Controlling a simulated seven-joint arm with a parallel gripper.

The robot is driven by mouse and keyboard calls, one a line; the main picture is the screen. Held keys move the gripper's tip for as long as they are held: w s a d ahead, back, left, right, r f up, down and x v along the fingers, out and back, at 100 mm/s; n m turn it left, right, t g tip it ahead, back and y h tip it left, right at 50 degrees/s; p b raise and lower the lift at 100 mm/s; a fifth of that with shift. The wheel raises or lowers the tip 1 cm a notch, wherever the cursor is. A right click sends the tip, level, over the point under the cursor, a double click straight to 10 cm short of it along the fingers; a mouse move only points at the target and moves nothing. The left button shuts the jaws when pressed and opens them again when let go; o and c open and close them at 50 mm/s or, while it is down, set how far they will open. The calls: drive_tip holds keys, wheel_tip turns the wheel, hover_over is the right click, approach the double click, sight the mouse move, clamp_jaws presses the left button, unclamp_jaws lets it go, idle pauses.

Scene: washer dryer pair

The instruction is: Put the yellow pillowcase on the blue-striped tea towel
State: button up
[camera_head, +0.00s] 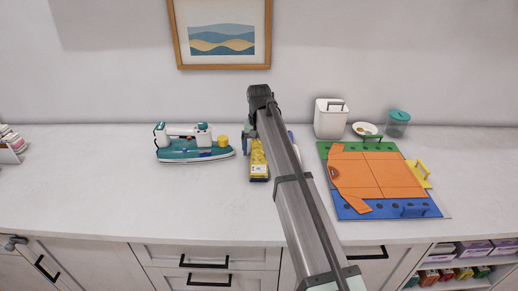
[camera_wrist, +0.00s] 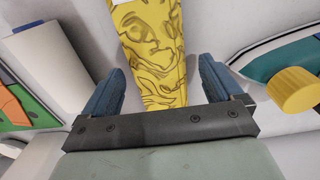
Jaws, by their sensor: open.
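The yellow pillowcase (camera_head: 258,158) is a narrow patterned bundle on the counter, left of my arm in the head view. In the wrist view the pillowcase (camera_wrist: 155,40) runs between the two blue fingers of my gripper (camera_wrist: 160,72). The fingers are open, one on each side of it, with a visible gap on the right; whether they touch it is unclear.
A teal iron (camera_head: 193,152) with a yellow cap stands left of the pillowcase. A white bin (camera_head: 330,119), a small dish (camera_head: 364,129) and a teal-lidded jar (camera_head: 397,123) stand behind.

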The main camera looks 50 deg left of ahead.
wheel_tip(320, 180, up, 14)
idle(0.6)
drive_tip(key=shift+f, duration=0.1)
